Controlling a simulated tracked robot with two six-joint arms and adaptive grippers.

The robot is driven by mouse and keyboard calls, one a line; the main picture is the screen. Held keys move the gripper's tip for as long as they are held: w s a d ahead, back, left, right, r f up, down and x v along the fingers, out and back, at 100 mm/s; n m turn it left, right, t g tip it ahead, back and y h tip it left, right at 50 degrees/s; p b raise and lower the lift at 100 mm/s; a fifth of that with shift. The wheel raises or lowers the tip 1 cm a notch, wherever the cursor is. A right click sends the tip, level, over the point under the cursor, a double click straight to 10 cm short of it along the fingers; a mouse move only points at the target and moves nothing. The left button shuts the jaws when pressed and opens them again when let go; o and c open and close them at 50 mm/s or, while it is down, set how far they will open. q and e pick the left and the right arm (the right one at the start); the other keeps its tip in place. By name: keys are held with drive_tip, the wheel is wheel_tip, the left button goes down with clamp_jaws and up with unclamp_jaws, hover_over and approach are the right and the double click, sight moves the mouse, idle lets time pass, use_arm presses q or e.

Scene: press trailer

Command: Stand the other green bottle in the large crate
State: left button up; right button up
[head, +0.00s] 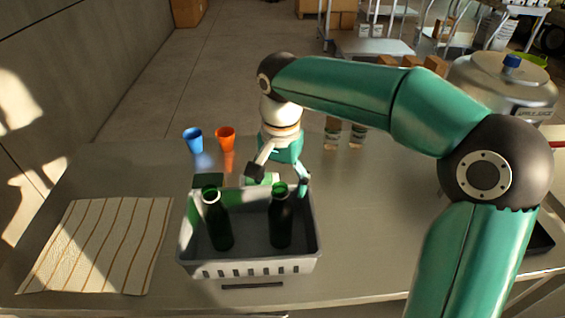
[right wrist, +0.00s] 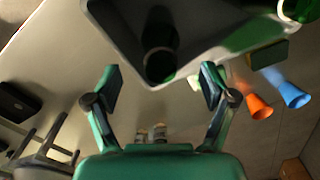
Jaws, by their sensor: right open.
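The large grey crate (head: 250,268) stands on the steel table, and its rim also shows in the right wrist view (right wrist: 108,22). Two dark green bottles stand in it: a left one (head: 218,222), slightly tilted, and a right one (head: 281,222). My right gripper (head: 279,180) is open and empty at the crate's far side, by the right bottle's neck. In the right wrist view the gripper (right wrist: 160,82) has its fingers spread, with the right bottle (right wrist: 160,50) ahead between them, apart from both. The left bottle (right wrist: 298,8) is cut off at the top right. My left gripper is not in view.
A blue cup (head: 193,140) and an orange cup (head: 226,138) stand behind the crate. A striped cloth (head: 98,245) lies at left. Small jars (head: 357,134) and a large metal tank (head: 505,85) are at the back right. The table between cloth and cups is clear.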

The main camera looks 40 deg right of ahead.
wheel_tip(320, 180, up, 5)
drive_tip(key=shift+f, duration=0.1)
idle(0.7)
